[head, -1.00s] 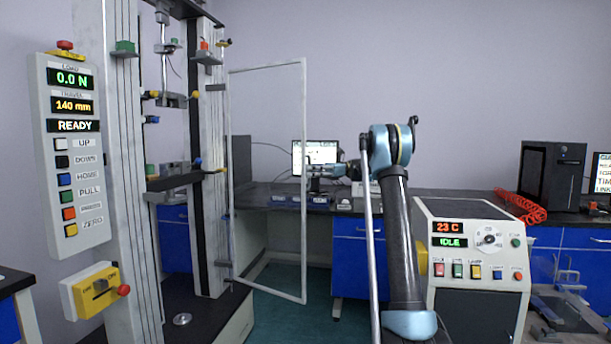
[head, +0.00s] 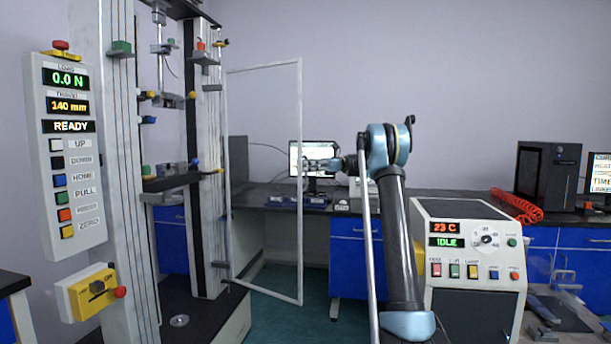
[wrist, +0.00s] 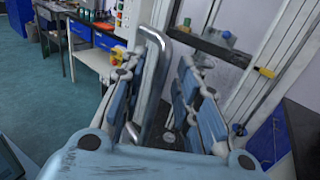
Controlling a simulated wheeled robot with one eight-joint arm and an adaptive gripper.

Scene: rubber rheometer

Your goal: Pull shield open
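The shield (head: 299,215) is a clear panel in a thin white frame. It stands swung out to the right from the column of the test machine (head: 205,200) in the head view. My gripper (head: 310,165) is at the free edge of the shield, about mid-height, and shows small there. In the wrist view a grey bar handle (wrist: 152,85) runs between the two blue fingers of my gripper (wrist: 163,95). The handle lies nearer the left finger, and a gap shows between it and the right finger. The fingers look apart, not clamped.
A control panel (head: 68,150) and a yellow switch box (head: 88,293) are on the machine's left side. A white instrument (head: 470,255) stands at right beside my arm. A dark bench with a monitor (head: 312,160) runs along the back. Green floor shows below the shield.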

